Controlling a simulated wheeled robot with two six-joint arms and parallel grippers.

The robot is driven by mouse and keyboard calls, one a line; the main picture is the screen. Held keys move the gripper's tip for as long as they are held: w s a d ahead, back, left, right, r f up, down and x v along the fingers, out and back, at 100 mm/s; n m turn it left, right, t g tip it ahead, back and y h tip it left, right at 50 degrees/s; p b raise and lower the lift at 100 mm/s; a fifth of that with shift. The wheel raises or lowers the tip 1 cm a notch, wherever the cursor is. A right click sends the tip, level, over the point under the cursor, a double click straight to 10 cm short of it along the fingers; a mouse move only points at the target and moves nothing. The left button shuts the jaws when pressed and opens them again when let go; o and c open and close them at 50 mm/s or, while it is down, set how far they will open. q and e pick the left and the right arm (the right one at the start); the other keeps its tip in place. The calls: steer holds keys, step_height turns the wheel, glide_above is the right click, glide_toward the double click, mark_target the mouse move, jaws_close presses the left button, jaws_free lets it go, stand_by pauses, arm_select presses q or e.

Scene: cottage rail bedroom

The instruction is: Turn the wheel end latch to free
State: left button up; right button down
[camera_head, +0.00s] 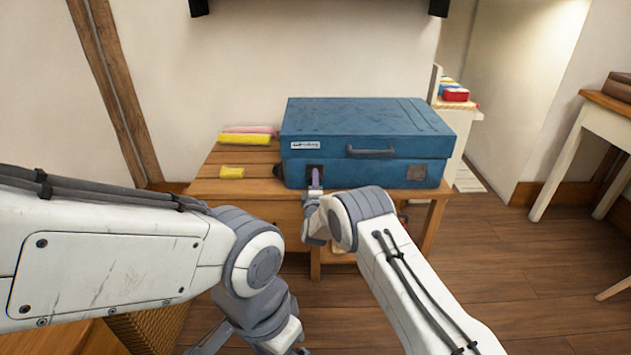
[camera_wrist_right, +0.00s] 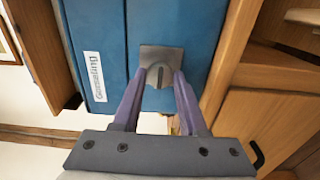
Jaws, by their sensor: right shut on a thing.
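A blue suitcase (camera_head: 368,128) lies flat on a wooden table. Its wheel end is on the left, where a dark wheel (camera_head: 278,171) shows. The wheel end latch is a dark square plate (camera_wrist_right: 174,52) with a round grey knob (camera_wrist_right: 158,78) on the front face. The knob's slot runs roughly up and down in the wrist view. My right gripper (camera_head: 315,178) is at this latch, its purple fingers (camera_wrist_right: 159,82) closed on both sides of the knob. My left gripper (camera_head: 255,340) is low at the bottom edge, away from the suitcase; its fingers are mostly out of sight.
The suitcase has a handle (camera_head: 370,151) and a second latch plate (camera_head: 416,172) to the right. Yellow and pink folded cloths (camera_head: 245,139) and a small yellow piece (camera_head: 231,172) lie left of it on the table (camera_head: 213,189). A side table (camera_head: 600,107) stands at right.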

steer(key=shift+f, duration=0.1)
stand_by(0.4)
steer(key=shift+c, duration=2.3)
jaws_free()
steer(key=s+p, duration=0.3)
steer(key=s, duration=0.7)
steer(key=shift+s, duration=0.25)
